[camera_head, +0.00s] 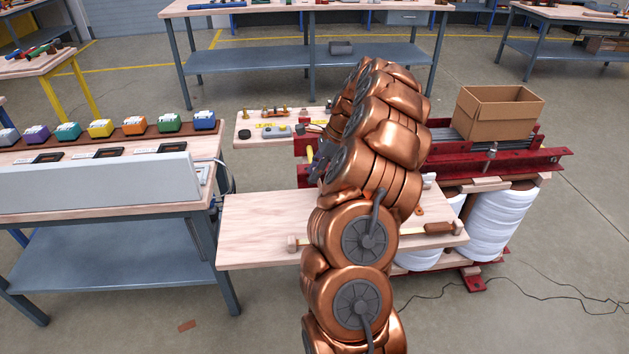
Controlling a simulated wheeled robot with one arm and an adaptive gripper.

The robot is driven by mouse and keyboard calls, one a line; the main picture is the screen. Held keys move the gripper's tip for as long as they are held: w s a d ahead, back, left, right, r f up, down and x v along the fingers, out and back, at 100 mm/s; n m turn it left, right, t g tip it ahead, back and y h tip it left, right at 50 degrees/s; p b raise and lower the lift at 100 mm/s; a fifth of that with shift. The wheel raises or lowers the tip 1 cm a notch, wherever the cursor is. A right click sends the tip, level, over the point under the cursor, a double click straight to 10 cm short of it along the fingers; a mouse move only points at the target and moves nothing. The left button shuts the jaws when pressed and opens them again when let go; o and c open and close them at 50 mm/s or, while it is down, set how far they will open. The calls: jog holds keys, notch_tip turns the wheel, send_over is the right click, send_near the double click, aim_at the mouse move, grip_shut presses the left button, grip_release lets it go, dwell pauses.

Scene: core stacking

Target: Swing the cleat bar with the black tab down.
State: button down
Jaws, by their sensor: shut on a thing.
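My gripper (318,166) is a dark shape at the left side of my copper arm, beside the red frame (301,146). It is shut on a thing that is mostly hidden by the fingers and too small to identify. A small yellow piece (309,154) shows right at the gripper; I cannot tell whether it belongs to the cleat bar. A small black piece (316,127) sits just above, on the edge of the pale board behind; I cannot tell whether it is the black tab. My arm covers much of the red frame's middle.
A cardboard box (498,112) stands on the red frame at right, above white rolls (500,222). A bench with coloured boxes (100,128) is at left.

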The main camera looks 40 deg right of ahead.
jog(key=shift+s+d, duration=0.1)
jog(key=shift+s, duration=0.05)
dwell(0.4)
jog(key=shift+s+d+r, duration=0.1)
jog(key=shift+s+d, duration=0.5)
jog(key=shift+d, duration=0.2)
jog(key=shift+s+d+f+p, duration=0.2)
jog(key=shift+s+d+p, duration=0.1)
jog(key=shift+s+d, duration=0.45)
jog(key=shift+w, duration=0.1)
jog(key=shift+d, duration=0.1)
jog(key=shift+s+d+f, duration=0.45)
jog(key=shift+s+d, duration=0.15)
jog(key=shift+d, duration=0.1)
